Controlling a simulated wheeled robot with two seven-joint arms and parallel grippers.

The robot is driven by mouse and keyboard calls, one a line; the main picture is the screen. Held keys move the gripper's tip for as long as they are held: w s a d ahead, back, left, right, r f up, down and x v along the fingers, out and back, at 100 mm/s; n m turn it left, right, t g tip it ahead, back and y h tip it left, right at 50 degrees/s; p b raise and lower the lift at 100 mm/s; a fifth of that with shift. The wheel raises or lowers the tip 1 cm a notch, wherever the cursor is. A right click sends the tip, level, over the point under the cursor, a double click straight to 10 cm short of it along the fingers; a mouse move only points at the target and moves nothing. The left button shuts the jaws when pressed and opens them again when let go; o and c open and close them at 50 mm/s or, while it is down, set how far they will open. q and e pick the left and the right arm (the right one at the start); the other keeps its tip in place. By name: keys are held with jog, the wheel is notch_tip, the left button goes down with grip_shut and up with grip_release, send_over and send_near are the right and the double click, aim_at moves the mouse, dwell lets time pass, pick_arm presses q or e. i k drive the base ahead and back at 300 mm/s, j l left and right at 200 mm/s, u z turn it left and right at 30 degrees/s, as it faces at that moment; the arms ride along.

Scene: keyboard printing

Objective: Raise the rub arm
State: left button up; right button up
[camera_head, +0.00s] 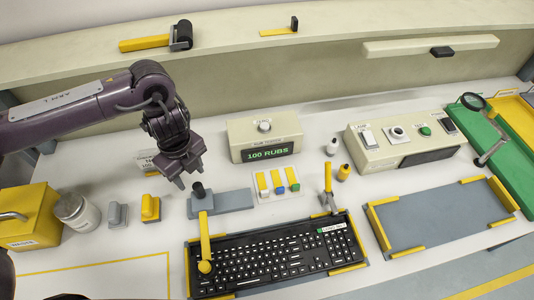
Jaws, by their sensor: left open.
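The rub arm (204,235) appears to be the yellow bar running from a black post (198,190) on a grey base (222,204) down toward the front. Its rounded yellow end lies over the left edge of the black keyboard (275,262); whether it touches the keys I cannot tell. My left gripper (190,184) is open and empty, pointing down just behind and left of the black post. It looks apart from the post, though the gap in depth is hard to judge. My right gripper is not in view.
A counter box reading "100 RUBS" (264,139) stands behind the base. Colored switches (278,182) and an upright yellow lever (328,178) are to the right. Grey and yellow blocks (150,208), a jar (75,211) and a yellow box (30,217) stand at left. A grey mat (440,215) lies empty at right.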

aim_at(207, 269)
jog(key=k, duration=1.5)
